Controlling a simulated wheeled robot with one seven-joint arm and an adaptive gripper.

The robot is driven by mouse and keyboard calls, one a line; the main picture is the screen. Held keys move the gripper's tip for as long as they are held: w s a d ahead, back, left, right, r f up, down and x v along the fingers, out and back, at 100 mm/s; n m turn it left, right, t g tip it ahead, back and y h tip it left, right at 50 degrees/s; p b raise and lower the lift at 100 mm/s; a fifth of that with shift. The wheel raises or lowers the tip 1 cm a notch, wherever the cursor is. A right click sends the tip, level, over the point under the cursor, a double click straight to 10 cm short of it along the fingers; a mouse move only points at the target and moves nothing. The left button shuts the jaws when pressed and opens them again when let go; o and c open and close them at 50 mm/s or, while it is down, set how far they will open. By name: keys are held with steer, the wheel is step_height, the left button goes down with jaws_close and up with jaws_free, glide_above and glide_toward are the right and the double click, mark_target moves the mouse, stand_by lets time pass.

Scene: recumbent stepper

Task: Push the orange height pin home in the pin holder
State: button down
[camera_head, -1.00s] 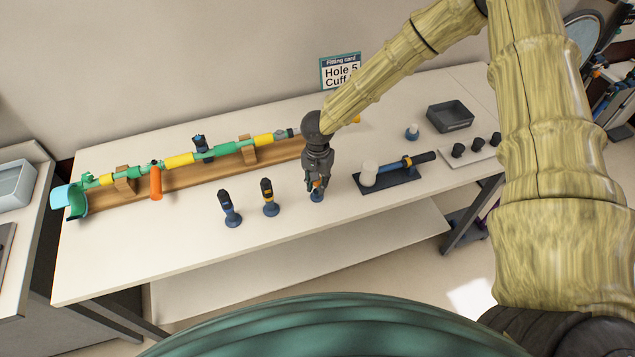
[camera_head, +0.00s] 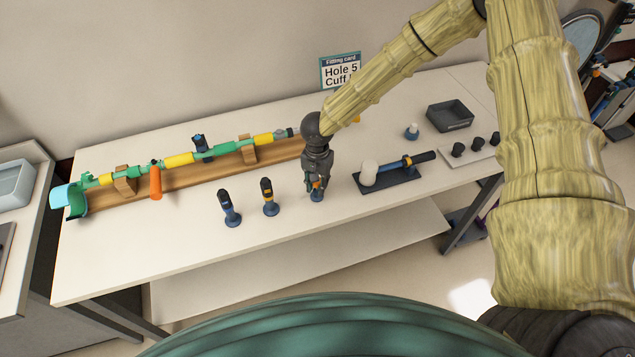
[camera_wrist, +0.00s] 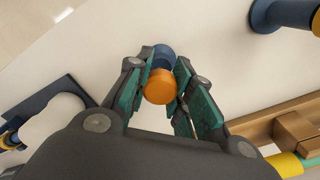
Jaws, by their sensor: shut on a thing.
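The orange height pin (camera_wrist: 160,86) shows its round head between my fingers in the wrist view. My gripper (camera_head: 316,182) is shut on it and points down in the head view. The blue pin holder (camera_head: 317,196) stands upright on the table under my fingertips. In the wrist view a small part of the blue holder (camera_wrist: 163,54) shows beyond the pin's head. The pin's shaft is hidden, so I cannot tell how deep it sits in the holder.
Two blue posts with dark tops, one (camera_head: 270,197) banded yellow and another (camera_head: 229,208), stand left of my gripper. A dark stand with a white-headed mallet (camera_head: 370,173) is close on the right. The long crutch-like tube (camera_head: 179,160) lies on wooden supports behind. The table front is clear.

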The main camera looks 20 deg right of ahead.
steer(key=shift+f, duration=0.5)
steer(key=shift+r, duration=0.15)
steer(key=shift+r, duration=0.7)
steer(key=shift+a, duration=0.15)
stand_by(1.1)
steer(key=shift+f, duration=0.95)
stand_by(0.5)
steer(key=shift+r, duration=0.2)
steer(key=shift+r, duration=0.65)
